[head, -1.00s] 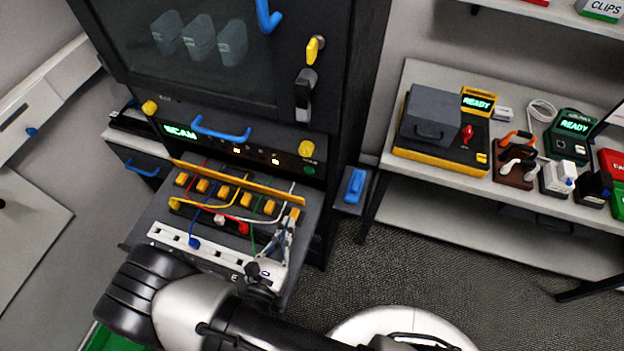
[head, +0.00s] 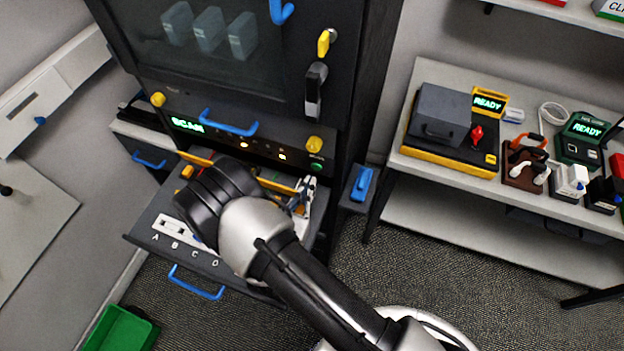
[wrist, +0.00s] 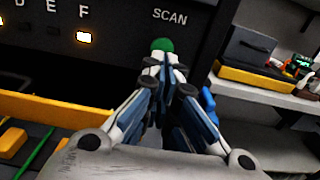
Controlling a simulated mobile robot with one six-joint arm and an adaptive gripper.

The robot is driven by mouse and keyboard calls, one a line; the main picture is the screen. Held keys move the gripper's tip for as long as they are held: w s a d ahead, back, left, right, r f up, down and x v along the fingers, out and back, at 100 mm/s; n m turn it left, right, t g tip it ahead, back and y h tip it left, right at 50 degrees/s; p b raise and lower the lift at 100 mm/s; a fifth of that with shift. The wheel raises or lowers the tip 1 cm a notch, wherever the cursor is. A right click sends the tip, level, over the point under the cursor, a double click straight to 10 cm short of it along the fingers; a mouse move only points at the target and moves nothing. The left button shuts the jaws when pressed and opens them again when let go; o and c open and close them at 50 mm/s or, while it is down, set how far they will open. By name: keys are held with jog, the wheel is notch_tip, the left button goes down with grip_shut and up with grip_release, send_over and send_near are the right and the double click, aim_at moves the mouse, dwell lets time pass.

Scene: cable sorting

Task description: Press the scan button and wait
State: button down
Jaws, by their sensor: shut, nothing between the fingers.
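The green scan button (head: 316,167) sits at the right end of the black cabinet panel (head: 340,141). In the wrist view the button (wrist: 162,44) shows just beyond my fingertips, under the white word SCAN. My gripper (head: 309,182) is shut and empty, pointing at the panel just below the button in the head view. In the wrist view my gripper (wrist: 166,62) overlaps the button's lower edge; I cannot tell whether it touches. The panel's display (head: 187,125) reads SCAN in green. A lamp under the letter F (wrist: 84,37) is lit.
The pulled-out drawer (head: 150,222), with its yellow bar and cables, lies below the panel, partly hidden by my arm. A blue handle (head: 228,122) and yellow knob (head: 314,144) stick out nearby. A shelf (head: 440,218) with devices stands right.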

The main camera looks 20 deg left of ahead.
aim_at(316, 171)
jog(key=shift+w+d, duration=0.1)
jog(key=shift+w, duration=1.3)
jog(key=shift+w, duration=0.1)
